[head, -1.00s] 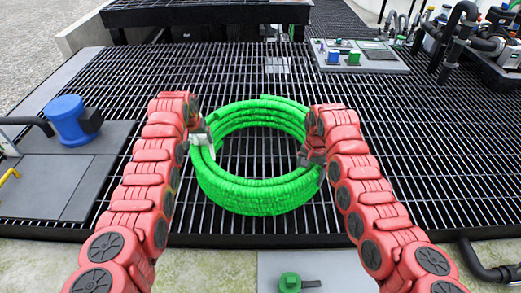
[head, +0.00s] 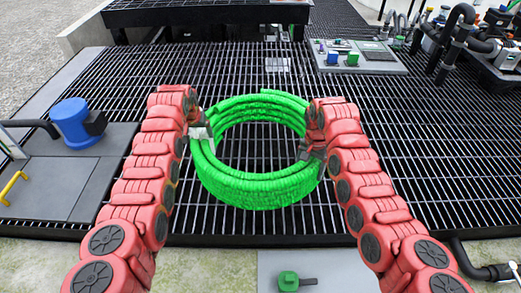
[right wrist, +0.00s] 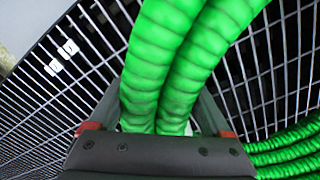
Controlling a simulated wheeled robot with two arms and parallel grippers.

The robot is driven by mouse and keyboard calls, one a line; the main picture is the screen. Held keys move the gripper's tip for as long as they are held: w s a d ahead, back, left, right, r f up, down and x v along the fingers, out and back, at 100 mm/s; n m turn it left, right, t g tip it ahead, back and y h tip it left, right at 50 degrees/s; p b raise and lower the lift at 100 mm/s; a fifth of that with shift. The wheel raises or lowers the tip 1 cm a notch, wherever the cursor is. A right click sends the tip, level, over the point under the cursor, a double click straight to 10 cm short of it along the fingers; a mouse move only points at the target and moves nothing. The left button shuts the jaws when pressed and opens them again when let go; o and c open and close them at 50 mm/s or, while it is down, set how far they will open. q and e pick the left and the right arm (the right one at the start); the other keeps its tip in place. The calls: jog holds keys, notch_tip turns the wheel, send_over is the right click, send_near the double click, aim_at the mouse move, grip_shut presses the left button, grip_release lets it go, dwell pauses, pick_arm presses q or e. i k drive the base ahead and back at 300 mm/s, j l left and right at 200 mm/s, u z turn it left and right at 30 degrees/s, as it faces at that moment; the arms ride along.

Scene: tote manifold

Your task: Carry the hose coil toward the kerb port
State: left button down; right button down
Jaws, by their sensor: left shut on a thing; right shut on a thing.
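The green hose coil (head: 258,188) is a ring of several ribbed turns in the middle of the head view, over the black grating. My left gripper (head: 200,136) is shut on the left side of the coil. My right gripper (head: 310,152) is shut on its right side. In the right wrist view, two green hose turns (right wrist: 175,65) pass between the fingers of my right gripper (right wrist: 160,128). I cannot tell from the head view how far the coil is above the grating. Which fitting is the kerb port is not clear.
A blue fitting (head: 75,123) stands on a grey plate at left, beside a yellow handle (head: 12,186). A green fitting (head: 289,281) is on a pale plate in front. A panel with blue and green blocks (head: 375,58) and black pipes (head: 455,40) stand at back right. The grating (head: 420,150) is mostly clear.

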aim_at(412, 165)
jog(key=l, duration=3.25)
